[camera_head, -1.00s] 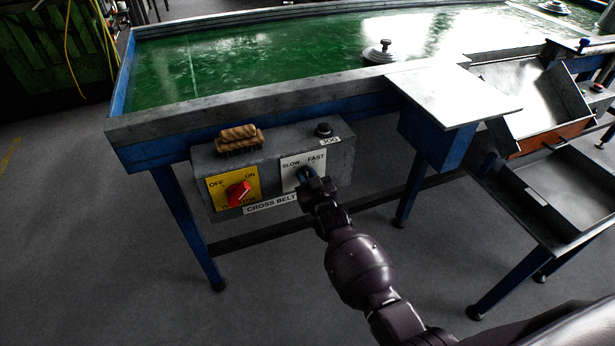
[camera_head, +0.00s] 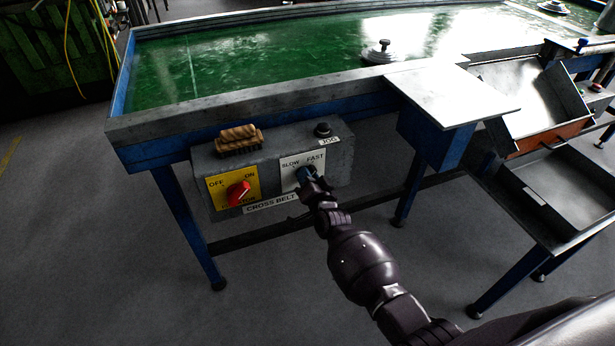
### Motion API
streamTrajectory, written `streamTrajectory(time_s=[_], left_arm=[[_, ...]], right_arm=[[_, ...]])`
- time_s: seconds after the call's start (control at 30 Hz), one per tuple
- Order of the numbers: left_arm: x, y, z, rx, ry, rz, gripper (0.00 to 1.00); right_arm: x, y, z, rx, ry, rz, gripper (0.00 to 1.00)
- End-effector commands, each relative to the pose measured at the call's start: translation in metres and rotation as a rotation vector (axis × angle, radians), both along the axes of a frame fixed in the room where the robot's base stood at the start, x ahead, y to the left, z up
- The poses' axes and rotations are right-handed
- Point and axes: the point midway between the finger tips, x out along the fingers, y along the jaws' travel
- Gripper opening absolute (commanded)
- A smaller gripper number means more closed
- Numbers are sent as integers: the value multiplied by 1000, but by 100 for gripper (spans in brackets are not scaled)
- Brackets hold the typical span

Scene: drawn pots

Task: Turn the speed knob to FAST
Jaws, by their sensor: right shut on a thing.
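The speed knob (camera_head: 304,173) is a small dark blue knob on a white plate (camera_head: 290,180) marked SLOW on the left and FAST on the right. The plate is on the front of a grey control box (camera_head: 338,152) under the green table. My right gripper (camera_head: 310,181) is shut on the knob and covers part of it. The knob's exact pointing direction is too small and too covered to tell. My left gripper is not in view.
A red isolator switch (camera_head: 238,193) on a yellow OFF/ON plate sits left of the knob. A wooden brush (camera_head: 239,140) and a black JOG button (camera_head: 323,129) are on the box's top. A blue table leg (camera_head: 408,190) stands to the right.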

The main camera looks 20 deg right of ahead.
Motion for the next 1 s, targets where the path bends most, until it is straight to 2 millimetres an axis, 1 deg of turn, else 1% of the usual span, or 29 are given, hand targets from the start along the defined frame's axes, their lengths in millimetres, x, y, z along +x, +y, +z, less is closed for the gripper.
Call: streamTrajectory(time_s=[0.23,0.73,0.77,0.8,0.87,0.9,1.0], left_arm=[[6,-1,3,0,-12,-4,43],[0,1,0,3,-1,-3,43],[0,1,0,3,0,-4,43],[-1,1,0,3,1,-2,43],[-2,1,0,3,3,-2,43],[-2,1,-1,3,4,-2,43],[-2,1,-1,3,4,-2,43]], right_arm=[[0,0,-1,68,4,0,0],[0,0,-1,86,4,0,0],[0,0,-1,86,4,0,24],[0,0,-1,86,4,0,30],[0,0,-1,86,4,0,40],[0,0,-1,86,4,0,46],[0,0,-1,85,4,0,47]])
